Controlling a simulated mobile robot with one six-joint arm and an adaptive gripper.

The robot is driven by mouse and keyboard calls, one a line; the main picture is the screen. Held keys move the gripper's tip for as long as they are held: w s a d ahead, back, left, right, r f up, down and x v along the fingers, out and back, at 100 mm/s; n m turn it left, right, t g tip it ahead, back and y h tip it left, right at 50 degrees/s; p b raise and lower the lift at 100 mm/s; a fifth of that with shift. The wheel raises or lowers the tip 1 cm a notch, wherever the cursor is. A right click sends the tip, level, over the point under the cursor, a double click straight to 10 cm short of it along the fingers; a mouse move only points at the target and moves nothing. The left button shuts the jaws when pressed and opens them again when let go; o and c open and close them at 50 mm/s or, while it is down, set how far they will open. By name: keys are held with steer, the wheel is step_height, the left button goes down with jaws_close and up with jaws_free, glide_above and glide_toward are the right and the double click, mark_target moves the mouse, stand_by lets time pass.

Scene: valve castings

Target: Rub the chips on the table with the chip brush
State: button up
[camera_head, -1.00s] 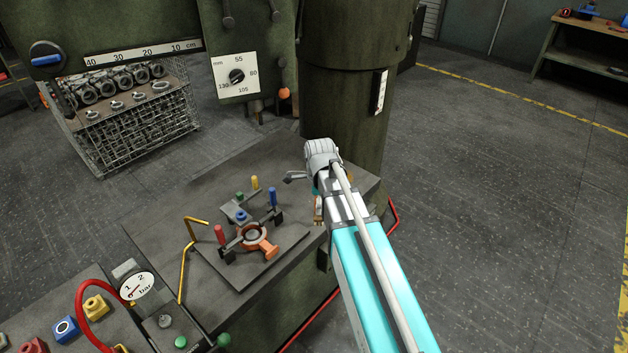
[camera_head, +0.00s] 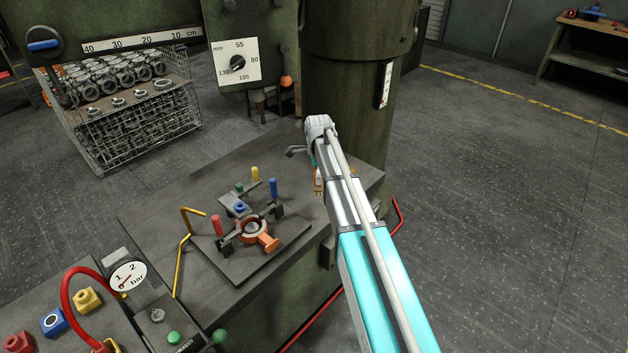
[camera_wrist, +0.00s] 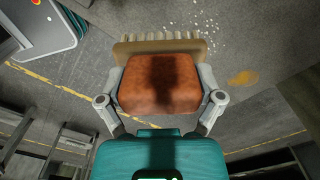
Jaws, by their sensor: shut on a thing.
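The chip brush (camera_wrist: 160,83) has a red-brown block handle and a tan strip with pale bristles along its far edge. My gripper (camera_wrist: 160,100) is shut on the handle, one finger at each side, in the wrist view. The chips (camera_wrist: 203,24) are small white specks scattered on a grey surface beyond and right of the bristles. I cannot tell whether the bristles touch the surface. In the head view my arm reaches over the right edge of the table (camera_head: 160,215), and its end largely hides the gripper and brush.
A fixture with an orange casting (camera_head: 268,243), coloured pins and a blue knob stands on the table. A bent yellow rod (camera_head: 178,265) and a gauge (camera_head: 128,275) are to its left. A green column (camera_head: 345,100) rises behind the arm. An ochre patch (camera_wrist: 243,78) lies right of the brush.

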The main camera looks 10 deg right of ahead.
steer(key=shift+w+d+f, duration=0.1)
steer(key=shift+w+f, duration=0.1)
steer(key=shift+w, duration=0.3)
steer(key=shift+w+d+f, duration=0.1)
steer(key=shift+w+f, duration=0.05)
steer(key=shift+w, duration=0.3)
steer(key=shift+f, duration=0.1)
